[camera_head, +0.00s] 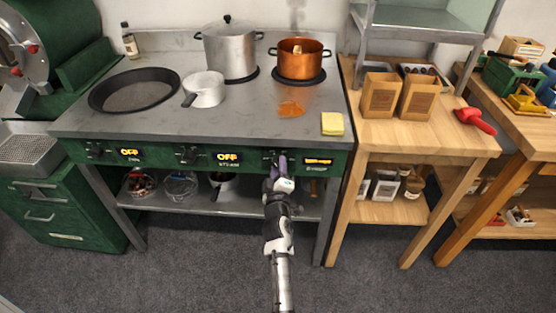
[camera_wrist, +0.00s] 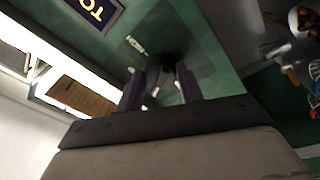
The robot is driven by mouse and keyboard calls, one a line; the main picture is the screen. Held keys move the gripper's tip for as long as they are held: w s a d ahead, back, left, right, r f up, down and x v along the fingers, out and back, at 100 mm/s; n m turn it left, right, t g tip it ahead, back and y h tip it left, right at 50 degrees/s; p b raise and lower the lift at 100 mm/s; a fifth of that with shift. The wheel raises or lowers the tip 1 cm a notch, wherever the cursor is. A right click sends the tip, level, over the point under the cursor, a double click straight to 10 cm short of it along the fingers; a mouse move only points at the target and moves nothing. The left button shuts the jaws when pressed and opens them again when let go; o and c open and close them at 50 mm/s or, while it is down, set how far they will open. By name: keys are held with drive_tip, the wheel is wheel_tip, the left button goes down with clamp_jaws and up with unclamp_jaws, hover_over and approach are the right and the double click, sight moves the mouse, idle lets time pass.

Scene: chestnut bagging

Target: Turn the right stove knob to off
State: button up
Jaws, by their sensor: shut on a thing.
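The green stove front carries dark knobs with lit displays beside them. The left display (camera_head: 130,153) and the middle display (camera_head: 228,157) read OFF. The right display (camera_head: 318,160) shows a longer yellow text too small to read. My gripper (camera_head: 280,166) is at the right stove knob (camera_head: 273,158), mostly hiding it. In the wrist view, my two dark fingers (camera_wrist: 160,88) are shut on the knob (camera_wrist: 163,72), one on each side. Part of the right display (camera_wrist: 95,12) shows at the top left, cut off and rotated.
A steel pot (camera_head: 228,50), a white saucepan (camera_head: 204,88) and a black pan (camera_head: 134,92) stand further left. A yellow sponge (camera_head: 332,124) lies near the front edge.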

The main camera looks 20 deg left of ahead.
drive_tip(key=shift+d+r+n+g+y+p, duration=0.15)
drive_tip(key=shift+n+g+p, duration=0.1)
drive_tip(key=shift+n+p, duration=1.7)
drive_tip(key=shift+a+n+g+y+p, duration=0.1)
drive_tip(key=shift+n+g+p, duration=0.2)
drive_tip(key=shift+n+p, duration=1.65)
drive_tip(key=shift+d+r+n+g+y+p, duration=0.2)
drive_tip(key=shift+n+p, duration=0.9)
drive_tip(key=shift+n, duration=1.7)
drive_tip(key=shift+a+f, duration=0.1)
drive_tip(key=shift+a, duration=0.05)
drive_tip(key=o, duration=1)
drive_tip(key=shift+w, duration=0.1)
drive_tip(key=shift+v, duration=3.8)
